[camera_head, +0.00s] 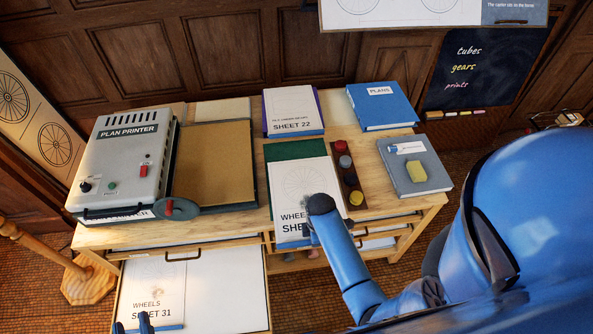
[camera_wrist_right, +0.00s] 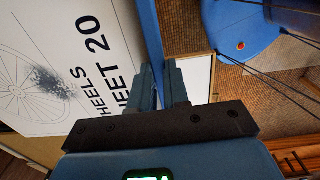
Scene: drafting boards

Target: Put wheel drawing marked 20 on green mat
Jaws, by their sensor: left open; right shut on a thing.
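The wheel drawing marked Sheet 20 (camera_wrist_right: 70,60) is a white sheet with a blue edge and a dark smudge on its wheel. In the head view the drawing (camera_head: 300,185) covers the front part of the green mat (camera_head: 295,150) and reaches past the table's front edge. I cannot tell whether it touches the mat. My right gripper (camera_wrist_right: 162,90) is shut on the drawing's blue edge; in the head view my arm hides part of its lettering. My left gripper (camera_head: 146,323) is open, at the bottom left over the Wheels Sheet 31 drawing (camera_head: 155,280).
A plan printer (camera_head: 125,160) with a brown tray (camera_head: 213,165) stands left. Sheet 22 (camera_head: 292,108) lies behind the mat, a blue Plans folder (camera_head: 382,105) back right. A strip of coloured knobs (camera_head: 346,178) and a grey book (camera_head: 410,175) with a yellow block lie right. An open drawer (camera_head: 230,290) juts forward.

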